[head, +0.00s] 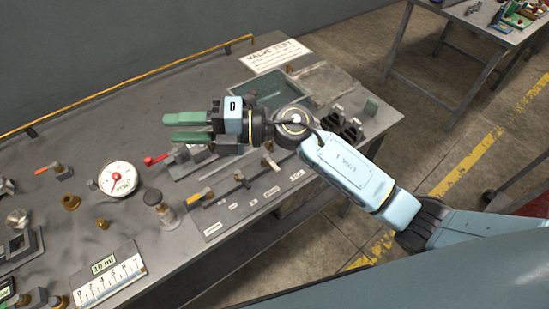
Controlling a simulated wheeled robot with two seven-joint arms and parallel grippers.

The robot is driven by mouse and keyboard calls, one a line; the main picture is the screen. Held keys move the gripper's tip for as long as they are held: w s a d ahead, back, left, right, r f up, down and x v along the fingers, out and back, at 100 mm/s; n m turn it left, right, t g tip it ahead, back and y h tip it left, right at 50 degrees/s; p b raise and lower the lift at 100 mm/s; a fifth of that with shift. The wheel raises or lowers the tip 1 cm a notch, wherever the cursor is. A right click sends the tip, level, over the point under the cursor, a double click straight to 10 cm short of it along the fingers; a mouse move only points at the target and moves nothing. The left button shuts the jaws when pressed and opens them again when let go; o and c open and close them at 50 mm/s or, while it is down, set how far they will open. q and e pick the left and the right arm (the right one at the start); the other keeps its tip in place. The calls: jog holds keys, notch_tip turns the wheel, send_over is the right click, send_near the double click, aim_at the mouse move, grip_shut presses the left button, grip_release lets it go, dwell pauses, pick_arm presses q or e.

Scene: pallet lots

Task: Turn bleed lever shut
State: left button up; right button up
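A panel of small levers lies along the front of the grey bench. It has an orange-handled lever (197,196), a dark-handled lever (241,179) and a tan-handled lever (270,163), with small white labels in front that are too small to read. A red-handled lever (156,160) stands behind them, and another orange lever (47,169) is at the far left. I cannot tell which one is the bleed lever. My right gripper (172,128) hovers above and behind the panel, its green fingers apart and pointing left, with nothing seen between them. My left gripper is not in view.
A green-grey tray (272,88) and a "VALVE TEST" sign (275,56) lie at the back right. A yellow rail (130,85) runs along the back edge.

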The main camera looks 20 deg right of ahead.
notch_tip(320, 180, down, 5)
jog(key=s+n+g+h, duration=0.1)
jog(key=n+g+h, duration=0.3)
jog(key=n+h, duration=0.1)
jog(key=h, duration=1.3)
send_near(275, 165)
notch_tip(275, 165, down, 8)
jog(key=shift+s+a+r+p, duration=0.15)
jog(key=shift+p, duration=0.4)
jog(key=shift+c, duration=0.4)
grip_shut()
